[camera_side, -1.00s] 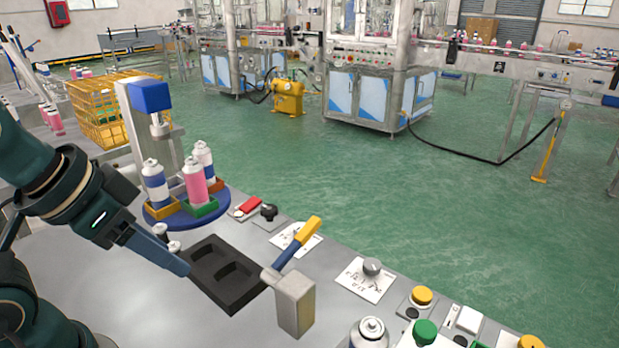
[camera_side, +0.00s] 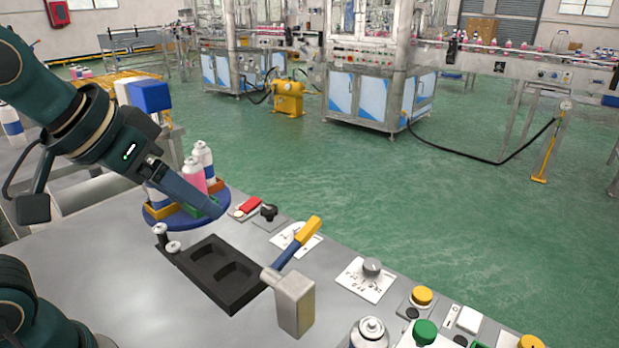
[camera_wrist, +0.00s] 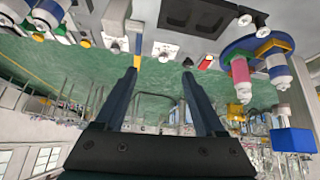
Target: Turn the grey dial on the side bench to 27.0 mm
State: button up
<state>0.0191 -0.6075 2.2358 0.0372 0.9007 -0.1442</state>
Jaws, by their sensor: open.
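The grey dial (camera_side: 372,266) is a small round knob on a white plate with printed marks, at the right of the bench in the side view. Its setting is too small to read. My gripper (camera_side: 217,208) is in the air at the left, in front of the round blue turntable as the side view shows it, well apart from the dial. In the wrist view my gripper (camera_wrist: 160,73) is open, with nothing between its two fingers. I cannot clearly make out the dial in the wrist view.
A lever with a yellow handle (camera_side: 308,230) on a grey block stands between my gripper and the dial. A black tray (camera_side: 226,294) lies left of it. Yellow (camera_side: 422,294) and green (camera_side: 425,331) buttons sit right of the dial.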

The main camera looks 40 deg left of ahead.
jog(key=w+d+r, duration=0.3)
jog(key=w, duration=0.8)
jog(key=m+g, duration=0.1)
jog(key=g, duration=0.2)
send_over(371, 265)
jog(key=s, duration=0.3)
jog(key=f, duration=1.8)
jog(key=shift+w+f, duration=0.15)
jog(key=shift+w, duration=0.1)
jog(key=x, duration=0.2)
jog(key=shift+w+f, duration=0.2)
jog(key=shift+f, duration=0.15)
jog(key=shift+w+f+t, duration=0.3)
jog(key=shift+w+f, duration=0.05)
jog(key=shift+f, duration=0.3)
jog(key=shift+c, duration=0.4)
grip_shut()
jog(key=shift+m, duration=0.3)
